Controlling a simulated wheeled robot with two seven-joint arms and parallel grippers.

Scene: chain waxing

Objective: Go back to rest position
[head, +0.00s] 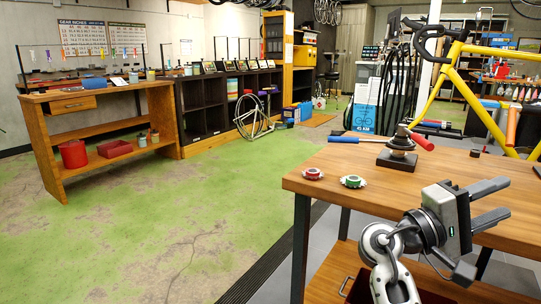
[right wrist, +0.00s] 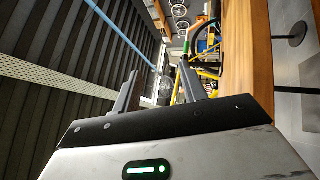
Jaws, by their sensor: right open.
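My right gripper (head: 490,203) is open and empty in the head view, at the right, in front of and over the near part of the wooden workbench (head: 440,185). Its two grey fingers point to the right and stand apart. In the right wrist view its fingers (right wrist: 160,90) are spread with nothing between them. My left gripper does not show in either view.
The bench holds a red-topped round part (head: 313,174), a green-topped one (head: 353,181), a dark stand (head: 398,157) and a blue-handled tool (head: 344,139). A yellow bicycle (head: 457,78) stands behind. A wooden shelf table (head: 58,150) is at left. Green floor (head: 190,220) between is clear.

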